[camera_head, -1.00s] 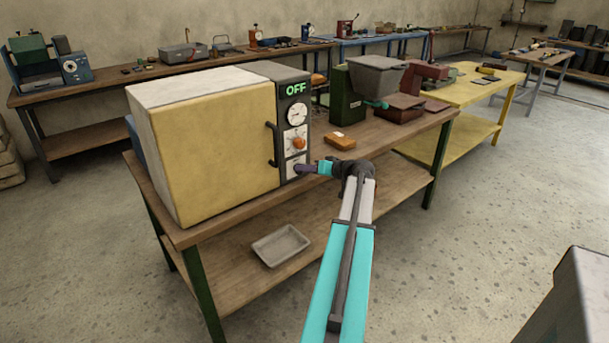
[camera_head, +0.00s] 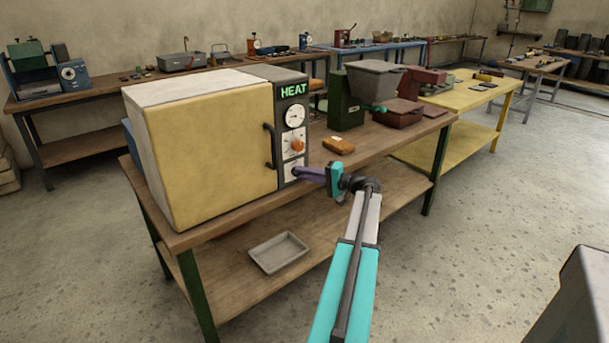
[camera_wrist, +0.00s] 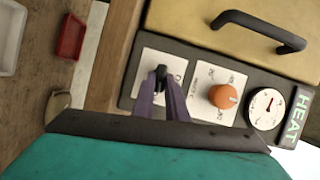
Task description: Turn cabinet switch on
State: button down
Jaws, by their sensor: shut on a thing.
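The cabinet (camera_head: 212,150) is a box with a yellow door and a dark control strip, standing on a wooden bench. Its green display (camera_head: 293,90) reads HEAT. In the wrist view, the black switch knob (camera_wrist: 161,74) sits on a white plate at the end of the strip, and the display (camera_wrist: 297,118) also reads HEAT. My gripper (camera_head: 298,172) is at the bottom of the strip in the head view. In the wrist view its purple fingers (camera_wrist: 160,92) are shut on the switch knob, partly hiding it.
An orange dial (camera_wrist: 223,96) and a round gauge (camera_wrist: 265,108) sit beside the switch. A black door handle (camera_head: 270,146) is close by. An orange-brown block (camera_head: 338,145) lies on the bench, and a grey tray (camera_head: 278,252) is on the lower shelf.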

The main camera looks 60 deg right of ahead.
jog(key=shift+f+m, duration=0.1)
jog(key=shift+m, duration=0.5)
jog(key=shift+t, duration=0.3)
jog(key=c, duration=1.8)
grip_release()
jog(key=shift+o, duration=0.2)
jog(key=shift+s, duration=0.1)
jog(key=s+d+b, duration=0.1)
jog(key=s, duration=1.2)
jog(key=shift+s, duration=0.35)
